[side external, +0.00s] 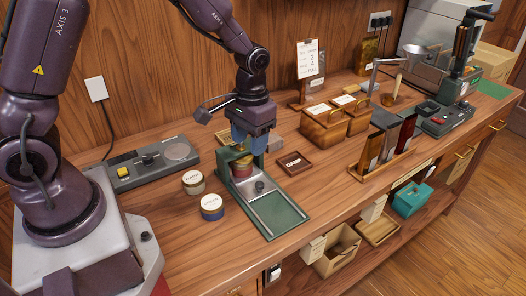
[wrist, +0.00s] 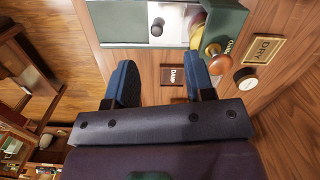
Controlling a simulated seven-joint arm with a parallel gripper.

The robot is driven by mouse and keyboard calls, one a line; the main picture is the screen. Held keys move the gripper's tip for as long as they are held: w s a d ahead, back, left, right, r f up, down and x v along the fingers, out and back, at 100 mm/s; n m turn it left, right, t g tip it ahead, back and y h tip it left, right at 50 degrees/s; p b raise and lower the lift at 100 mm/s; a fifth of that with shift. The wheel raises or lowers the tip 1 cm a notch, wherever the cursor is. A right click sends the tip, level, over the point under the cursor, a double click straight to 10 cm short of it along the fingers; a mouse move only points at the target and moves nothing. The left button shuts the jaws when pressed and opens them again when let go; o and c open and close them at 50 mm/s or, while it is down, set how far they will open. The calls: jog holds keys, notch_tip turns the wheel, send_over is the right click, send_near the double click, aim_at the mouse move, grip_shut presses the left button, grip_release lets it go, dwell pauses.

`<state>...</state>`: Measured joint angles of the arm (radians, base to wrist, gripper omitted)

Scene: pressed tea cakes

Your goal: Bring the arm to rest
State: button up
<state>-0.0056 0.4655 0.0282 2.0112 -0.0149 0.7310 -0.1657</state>
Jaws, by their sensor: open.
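My gripper (side external: 250,140) hangs at the upper end of a green press-like stand (side external: 284,217) on the bench, fingers pointing down. In the wrist view my gripper (wrist: 161,82) shows two blue fingers held wide apart with nothing between them. The green stand (wrist: 236,22) also shows at the top of the wrist view, with a round wooden knob (wrist: 214,55) close beside the right finger. Whether that finger touches the knob I cannot tell.
Two round tins (side external: 212,207) stand left of the stand. A dark DAMP tray (side external: 294,163) lies to its right; a DRY plate (wrist: 262,49) shows in the wrist view. Wooden boxes (side external: 325,127), a rack of packets (side external: 385,168) and a grey scale (side external: 150,165) stand around.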

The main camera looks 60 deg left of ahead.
jog(key=s+d+r+m+t, duration=0.1)
jog(key=s+r+t, duration=0.5)
jog(key=s+r, duration=0.9)
notch_tip(320, 180, up, 4)
jog(key=shift+s+r+m, duration=0.25)
jog(key=shift+s+m, duration=0.15)
jog(key=shift+m, duration=0.3)
